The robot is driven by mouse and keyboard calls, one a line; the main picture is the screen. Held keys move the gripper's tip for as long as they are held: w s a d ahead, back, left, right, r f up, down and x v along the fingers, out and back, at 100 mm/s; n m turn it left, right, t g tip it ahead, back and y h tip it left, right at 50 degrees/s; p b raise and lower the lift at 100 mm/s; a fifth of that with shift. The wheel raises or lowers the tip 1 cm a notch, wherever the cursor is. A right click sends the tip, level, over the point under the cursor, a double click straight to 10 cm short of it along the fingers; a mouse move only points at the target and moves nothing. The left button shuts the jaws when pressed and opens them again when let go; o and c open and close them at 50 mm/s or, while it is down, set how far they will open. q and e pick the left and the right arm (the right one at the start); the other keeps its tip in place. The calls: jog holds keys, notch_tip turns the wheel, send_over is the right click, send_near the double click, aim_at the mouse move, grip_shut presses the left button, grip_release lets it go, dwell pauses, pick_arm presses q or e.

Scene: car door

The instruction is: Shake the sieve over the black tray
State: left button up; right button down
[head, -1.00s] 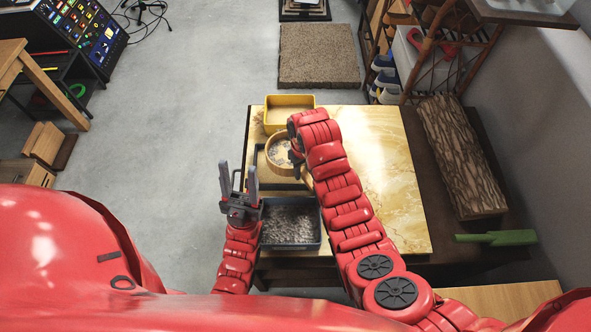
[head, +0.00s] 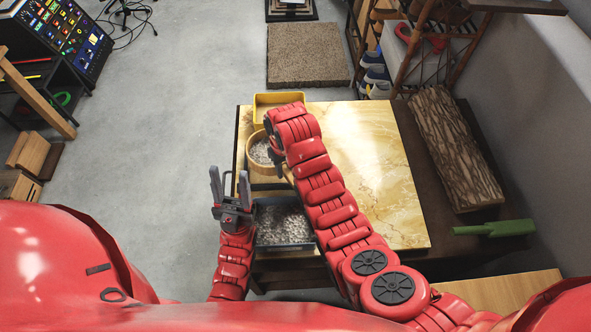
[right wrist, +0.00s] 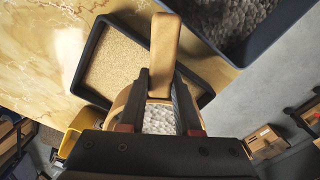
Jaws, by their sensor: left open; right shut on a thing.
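The sieve (head: 250,160) is a round wooden-rimmed pan holding grey-white gravel; its gravel and light wooden handle (right wrist: 165,45) show in the right wrist view. My right gripper (right wrist: 161,82) is shut on the handle, and its arm covers part of the sieve in the head view. The black tray (right wrist: 88,52) lies under the sieve on the table, with fine tan sand in it. In the head view the sieve and right arm hide most of this tray. My left gripper (head: 229,184) is open and empty, left of the tray.
A dark blue-grey bin (head: 285,243) of gravel stands at the table's near left. A yellow tray (head: 278,99) sits behind the sieve. The marble-patterned table (head: 365,145) is clear on the right. A log (head: 455,150) and green tool (head: 494,228) lie further right.

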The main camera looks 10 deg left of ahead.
jog(key=shift+d, duration=0.25)
jog(key=d, duration=0.2)
jog(key=w+d, duration=0.1)
jog(key=d, duration=0.2)
jog(key=shift+w+d, duration=0.1)
jog(key=shift+d, duration=0.25)
